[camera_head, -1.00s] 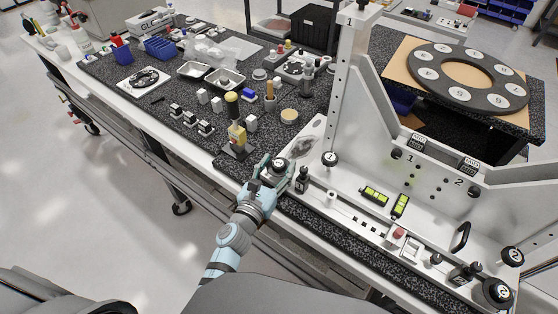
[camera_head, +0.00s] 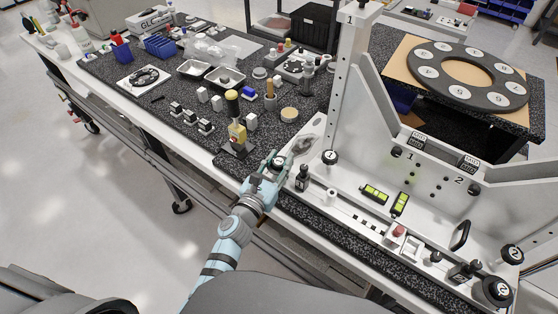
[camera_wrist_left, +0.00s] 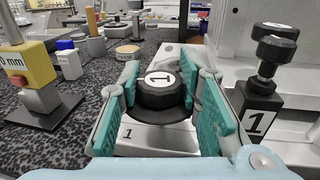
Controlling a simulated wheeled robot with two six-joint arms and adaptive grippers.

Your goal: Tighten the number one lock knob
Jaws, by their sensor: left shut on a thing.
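The black round lock knob labelled 1 (camera_head: 279,161) sits at the near left end of the white fixture base. In the left wrist view the knob (camera_wrist_left: 161,95) shows its white "1" label upward and stands on a white plate also marked 1 (camera_wrist_left: 150,138). My left gripper (camera_head: 272,168) is shut on this knob, with its teal finger pads on either side (camera_wrist_left: 163,100). The knob's lower part is partly hidden by the fingers. My right gripper is not in view.
Beside the knob, to the right, stands a black clamp block marked 1 (camera_wrist_left: 258,120) with a small knob on top. Another number one knob (camera_head: 330,157) is on the upright. Number two knobs (camera_head: 498,291) are far right.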

